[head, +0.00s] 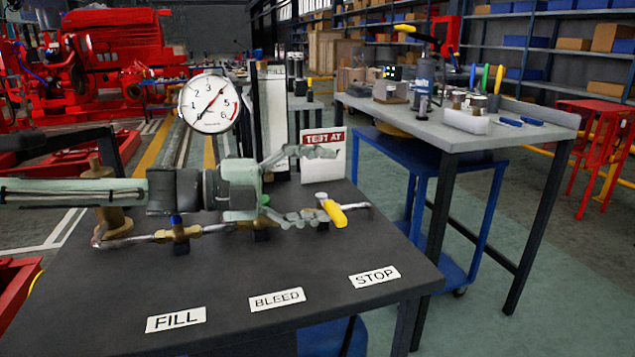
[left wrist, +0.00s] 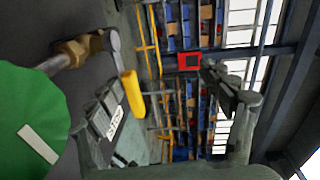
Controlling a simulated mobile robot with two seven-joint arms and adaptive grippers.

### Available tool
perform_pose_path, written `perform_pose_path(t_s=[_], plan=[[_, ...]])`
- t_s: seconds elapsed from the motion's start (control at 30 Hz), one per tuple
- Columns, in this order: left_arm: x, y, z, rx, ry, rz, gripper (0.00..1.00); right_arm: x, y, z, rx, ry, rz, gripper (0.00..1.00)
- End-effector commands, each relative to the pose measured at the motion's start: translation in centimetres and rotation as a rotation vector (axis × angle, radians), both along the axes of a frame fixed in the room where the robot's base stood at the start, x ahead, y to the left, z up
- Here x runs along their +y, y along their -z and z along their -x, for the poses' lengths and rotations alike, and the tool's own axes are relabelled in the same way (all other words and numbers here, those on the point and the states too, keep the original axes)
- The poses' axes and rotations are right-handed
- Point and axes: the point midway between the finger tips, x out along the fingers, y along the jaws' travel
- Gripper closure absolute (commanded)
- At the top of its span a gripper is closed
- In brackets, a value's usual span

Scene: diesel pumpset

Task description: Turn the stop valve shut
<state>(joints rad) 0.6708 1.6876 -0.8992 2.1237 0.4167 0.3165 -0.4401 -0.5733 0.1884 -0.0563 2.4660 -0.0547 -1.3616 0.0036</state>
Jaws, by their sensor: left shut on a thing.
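The stop valve's yellow handle (head: 335,213) is at the right end of the pipe, behind the STOP label (head: 374,276). It points toward the front right. My left gripper (head: 320,182) reaches in from the left and is shut on the handle, though its fingers look far apart. The lower finger is at the handle, and the upper one is well above it. The left wrist view shows the yellow handle (left wrist: 132,93) beside one finger. My right gripper is not in view.
The bleed valve's green handle (head: 264,201) is under my gripper. The fill valve (head: 179,233) is to its left on the pipe. A pressure gauge (head: 210,104) and a "TEST AT" card (head: 323,160) stand behind. The bench front (head: 230,335) is clear except for labels.

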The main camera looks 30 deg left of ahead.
Motion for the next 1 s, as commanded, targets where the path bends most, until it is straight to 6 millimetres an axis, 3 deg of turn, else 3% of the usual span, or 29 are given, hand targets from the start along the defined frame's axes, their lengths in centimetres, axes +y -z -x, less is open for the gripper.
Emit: perform_pose_path(t_s=[0.03, 0.27, 0.33, 0.73, 1.0], plan=[[0.5, -1.9, -0.3, -0.034, -0.004, 0.001, 0.43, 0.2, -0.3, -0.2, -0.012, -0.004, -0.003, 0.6], [0.8, -2.1, -0.1, -0.035, -0.004, 0.002, 0.42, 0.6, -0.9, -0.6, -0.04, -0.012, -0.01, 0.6], [0.8, -2.0, -0.1, -0.033, -0.004, 0.002, 0.65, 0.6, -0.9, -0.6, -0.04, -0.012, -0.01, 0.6], [0.5, -1.4, 0.0, -0.026, 0.0, 0.0, 0.66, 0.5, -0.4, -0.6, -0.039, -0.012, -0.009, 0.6], [0.1, -0.9, 0.0, -0.018, 0.002, 0.003, 0.98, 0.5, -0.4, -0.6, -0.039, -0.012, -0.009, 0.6]])
